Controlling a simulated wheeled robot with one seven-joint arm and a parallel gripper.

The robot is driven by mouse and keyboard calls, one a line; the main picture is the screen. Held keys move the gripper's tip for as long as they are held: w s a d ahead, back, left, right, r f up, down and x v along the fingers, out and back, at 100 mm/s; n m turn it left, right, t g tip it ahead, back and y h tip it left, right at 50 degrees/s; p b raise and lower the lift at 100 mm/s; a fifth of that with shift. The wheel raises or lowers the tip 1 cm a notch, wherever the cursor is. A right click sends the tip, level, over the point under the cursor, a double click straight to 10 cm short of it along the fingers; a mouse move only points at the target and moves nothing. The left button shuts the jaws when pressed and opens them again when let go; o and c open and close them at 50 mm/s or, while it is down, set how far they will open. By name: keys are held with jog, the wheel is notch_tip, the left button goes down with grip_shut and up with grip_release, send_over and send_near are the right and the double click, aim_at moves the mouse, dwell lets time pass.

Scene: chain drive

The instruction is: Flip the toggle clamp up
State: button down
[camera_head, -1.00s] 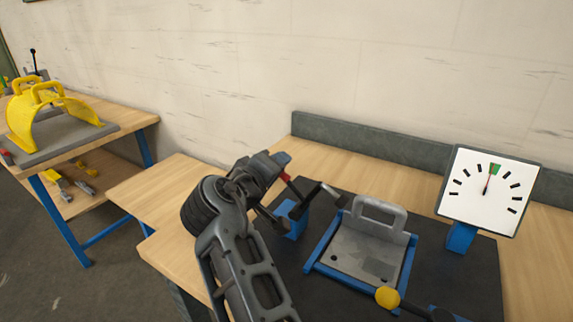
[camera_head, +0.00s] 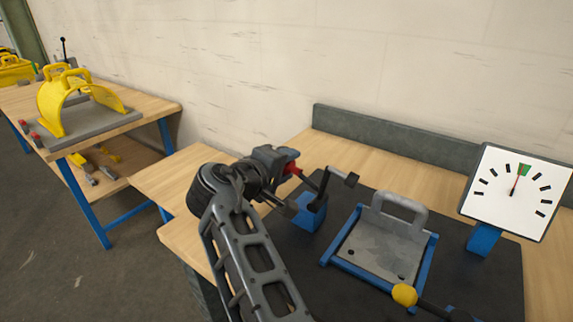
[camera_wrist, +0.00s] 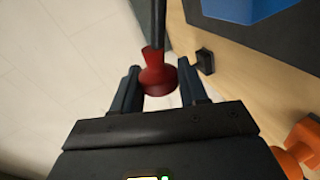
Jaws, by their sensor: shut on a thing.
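The toggle clamp stands on a blue block (camera_head: 309,212) at the left of the dark mat. Its dark arm (camera_head: 322,188) rises at a tilt from the block, with a short end piece at the upper right. The clamp's red handle (camera_head: 291,169) points to the left, toward my gripper. My gripper (camera_head: 278,172) is at this handle. In the wrist view, the red handle (camera_wrist: 157,72) sits between the two fingers of my gripper (camera_wrist: 159,88), which is shut on it. The handle's dark rod runs up out of that view.
A grey plate with a handle (camera_head: 384,246) sits in a blue frame right of the clamp. A yellow knob (camera_head: 404,295) is in front. A white dial (camera_head: 517,190) stands at the right. Another bench holds a yellow guard (camera_head: 80,102) at the left.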

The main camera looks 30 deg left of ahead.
jog(key=c, duration=0.7)
grip_release()
jog(key=shift+a+f, duration=0.1)
jog(key=shift+b+v, duration=0.35)
jog(key=shift+v, duration=3.55)
